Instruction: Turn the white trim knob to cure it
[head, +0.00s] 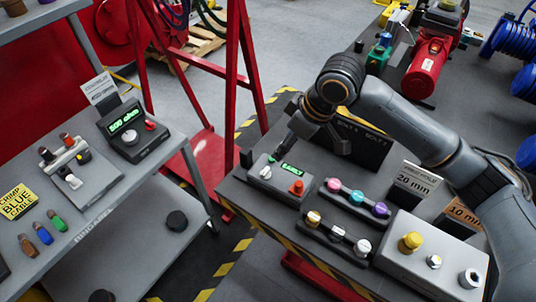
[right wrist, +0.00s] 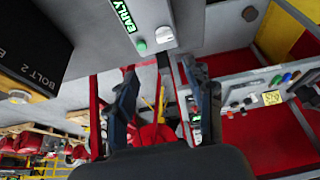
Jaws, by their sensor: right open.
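The white trim knob (head: 265,172) sits on the left part of a grey box (head: 262,190) whose green display (head: 291,168) reads "EARLY". In the right wrist view the white knob (right wrist: 165,36) is near the top, beside a round green button (right wrist: 141,45). My right gripper (head: 308,153) is over the back of this box, its fingers spread and empty. In the right wrist view the fingers of the right gripper (right wrist: 163,97) are wide apart, with the knob beyond them and nothing between. I see no contact with the knob. My left gripper is out of view.
An orange knob (head: 297,187) stands on the same box. A dark "BOLT" box (head: 354,142) is behind. Racks with coloured knobs (head: 357,197) and a grey box with a yellow knob (head: 411,241) stand to the right. Another bench with a display box (head: 133,130) is at left.

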